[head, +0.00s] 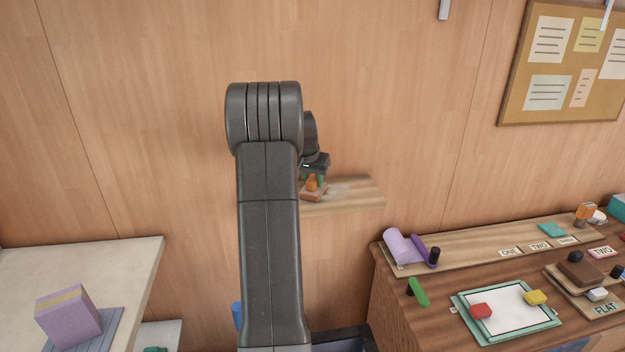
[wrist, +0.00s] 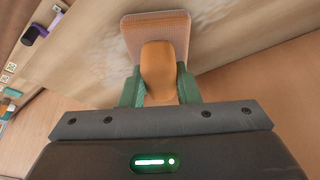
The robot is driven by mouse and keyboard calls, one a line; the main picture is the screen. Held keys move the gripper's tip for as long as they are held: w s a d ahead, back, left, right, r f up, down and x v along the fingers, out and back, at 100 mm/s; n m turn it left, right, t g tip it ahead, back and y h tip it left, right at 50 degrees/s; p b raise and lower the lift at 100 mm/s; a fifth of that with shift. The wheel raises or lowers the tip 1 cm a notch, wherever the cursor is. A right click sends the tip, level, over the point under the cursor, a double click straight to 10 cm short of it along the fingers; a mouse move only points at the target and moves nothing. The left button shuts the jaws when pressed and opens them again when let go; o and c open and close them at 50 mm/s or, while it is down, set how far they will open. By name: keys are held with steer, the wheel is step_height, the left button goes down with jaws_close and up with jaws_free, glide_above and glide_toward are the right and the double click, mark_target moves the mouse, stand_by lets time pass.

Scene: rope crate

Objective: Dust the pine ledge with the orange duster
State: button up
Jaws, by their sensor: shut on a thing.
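The orange duster (head: 312,184) has an orange handle on a flat reddish-brown block. My gripper (head: 314,176) is shut on its handle. In the wrist view the green fingers of my gripper (wrist: 160,88) sit on both sides of the duster's handle (wrist: 158,65). The pine ledge (head: 360,194) is a wood shelf on the panelled wall; my arm hides its left part. The duster's block is over the ledge and looks to be on it; I cannot tell firm contact. Pale dusty patches show on the ledge (wrist: 88,75) beside the duster.
A wooden bench at right holds a purple roll (head: 402,246), a green marker-like piece (head: 418,291) and a framed white sheet (head: 505,305). A pale counter (head: 110,258) at left carries a purple box (head: 68,316). A cork board (head: 565,65) hangs upper right. The wall above the ledge is clear.

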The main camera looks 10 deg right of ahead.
steer(key=shift+s+b, duration=0.4)
steer(key=shift+s, duration=0.7)
steer(key=shift+w, duration=0.1)
steer(key=shift+w+d+f+p, duration=0.1)
steer(key=shift+w+d+p, duration=0.4)
steer(key=shift+w+d, duration=0.15)
steer(key=shift+a, duration=0.1)
steer(key=shift+a, duration=1.2)
steer(key=shift+d, duration=0.15)
